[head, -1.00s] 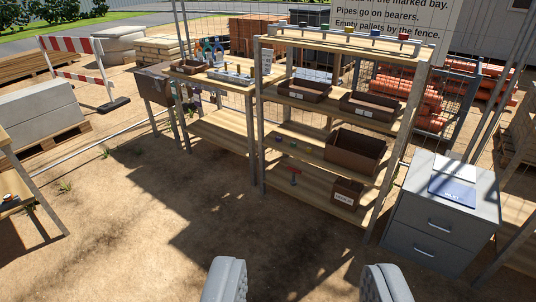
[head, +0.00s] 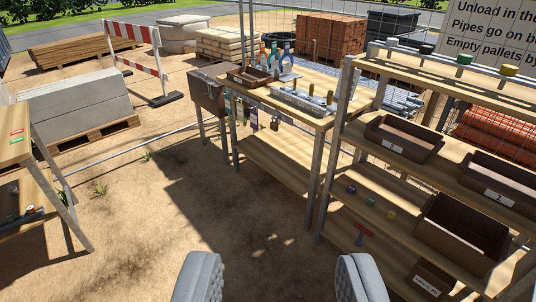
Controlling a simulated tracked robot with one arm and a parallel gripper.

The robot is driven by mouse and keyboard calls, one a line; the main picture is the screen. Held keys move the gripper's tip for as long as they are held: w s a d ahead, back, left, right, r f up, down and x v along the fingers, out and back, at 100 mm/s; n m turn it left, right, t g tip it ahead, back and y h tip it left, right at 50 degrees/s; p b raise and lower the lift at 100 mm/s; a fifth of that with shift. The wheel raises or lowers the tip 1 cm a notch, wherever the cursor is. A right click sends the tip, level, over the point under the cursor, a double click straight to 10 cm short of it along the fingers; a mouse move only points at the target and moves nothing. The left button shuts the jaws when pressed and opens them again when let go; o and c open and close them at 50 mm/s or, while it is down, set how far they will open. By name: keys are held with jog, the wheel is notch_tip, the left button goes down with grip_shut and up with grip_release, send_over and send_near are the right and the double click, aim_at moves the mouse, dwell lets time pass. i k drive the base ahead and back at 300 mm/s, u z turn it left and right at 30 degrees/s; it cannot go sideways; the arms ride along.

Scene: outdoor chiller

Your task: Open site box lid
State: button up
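A dark brown box on legs (head: 208,92) stands at the left end of the workbench, in the upper middle of the head view. It may be the site box; its top looks closed, but its lid is hard to make out. My gripper (head: 276,268) shows at the bottom edge as two grey padded fingers, wide apart with only bare ground seen between them. It is open and empty, well short of the box and the bench.
The wooden workbench (head: 300,104) carries a tray and tools. Shelving (head: 400,179) with brown bins stands close on the right. Another wooden stand (head: 17,148) is at the left edge. Sandy ground between them is clear. A striped barrier (head: 135,36) stands behind.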

aim_at(209, 75)
jog(key=u, duration=0.1)
jog(key=i, duration=3.25)
jog(key=z, duration=0.15)
